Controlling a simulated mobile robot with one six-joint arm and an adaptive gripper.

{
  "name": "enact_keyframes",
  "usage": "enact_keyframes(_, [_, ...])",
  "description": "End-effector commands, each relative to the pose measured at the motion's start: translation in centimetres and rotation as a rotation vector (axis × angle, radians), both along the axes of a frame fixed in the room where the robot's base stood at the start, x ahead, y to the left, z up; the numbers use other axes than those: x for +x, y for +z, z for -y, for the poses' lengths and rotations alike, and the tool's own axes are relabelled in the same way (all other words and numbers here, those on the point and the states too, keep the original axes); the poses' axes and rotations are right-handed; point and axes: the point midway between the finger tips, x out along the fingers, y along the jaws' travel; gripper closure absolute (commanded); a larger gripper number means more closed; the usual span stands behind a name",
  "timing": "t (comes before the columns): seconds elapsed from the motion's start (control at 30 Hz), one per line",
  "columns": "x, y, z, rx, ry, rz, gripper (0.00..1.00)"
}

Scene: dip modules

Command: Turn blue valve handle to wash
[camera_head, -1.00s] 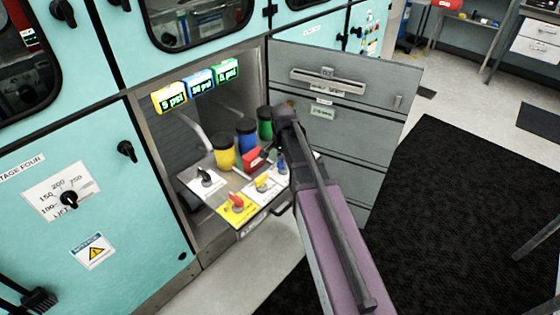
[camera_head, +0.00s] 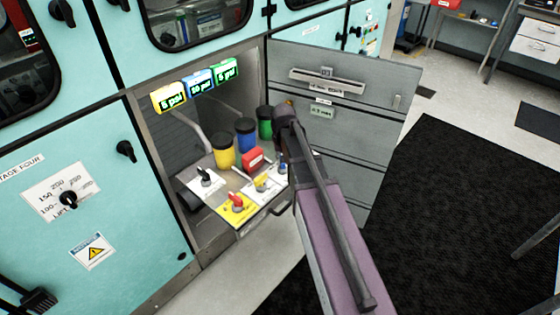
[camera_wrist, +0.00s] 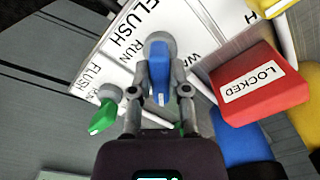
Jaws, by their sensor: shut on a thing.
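In the wrist view the blue valve handle (camera_wrist: 158,72) sits on a round grey base on a white label plate (camera_wrist: 112,50). The plate carries the words FLUSH and RUN, and a third word is partly hidden. My gripper (camera_wrist: 160,92) has a finger on each side of the blue handle and is shut on it. The handle's narrow end points toward my palm. In the head view my arm comes in from the lower right and reaches the right side of the valve panel, hiding most of the grip.
A green handle (camera_wrist: 103,117) is close beside my left finger. A red LOCKED block (camera_wrist: 262,84) stands to the right. An open grey door (camera_head: 388,95) stands behind my arm.

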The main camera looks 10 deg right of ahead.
Motion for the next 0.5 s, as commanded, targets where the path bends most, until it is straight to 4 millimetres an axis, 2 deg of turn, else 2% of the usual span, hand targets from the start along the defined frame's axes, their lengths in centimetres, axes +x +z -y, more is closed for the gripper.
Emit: enact_keyframes(0.5, [0.45,0.05,0.16,-0.007,0.48,0.006,1.0])
